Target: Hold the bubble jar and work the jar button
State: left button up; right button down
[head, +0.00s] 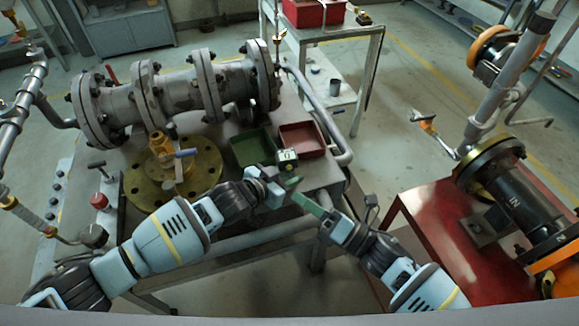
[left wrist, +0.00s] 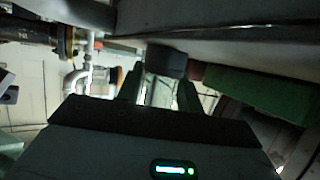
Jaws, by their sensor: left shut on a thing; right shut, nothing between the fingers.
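In the head view my left gripper (head: 289,184) is near the front edge of the workbench. In the left wrist view its fingers (left wrist: 160,92) are shut on a dark block-like thing (left wrist: 165,60), likely the bubble jar; its shape is mostly hidden in the head view. A dark red piece (left wrist: 197,72), possibly the jar button, shows at its right side. My right gripper (head: 299,198) is shut and empty, its green fingers pointing up-left close to the left gripper. A green bar (left wrist: 262,95), seemingly those fingers, reaches toward the red piece; I cannot tell whether they touch.
A small pale box (head: 287,158) stands behind the left gripper, near a green tray (head: 252,147) and a red tray (head: 302,139). A large flanged pipe (head: 180,93) crosses behind. A red stand (head: 445,225) is right.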

dwell(0.3)
pick_arm(q)
jog(key=o, duration=1.2)
jog(key=v, duration=1.2)
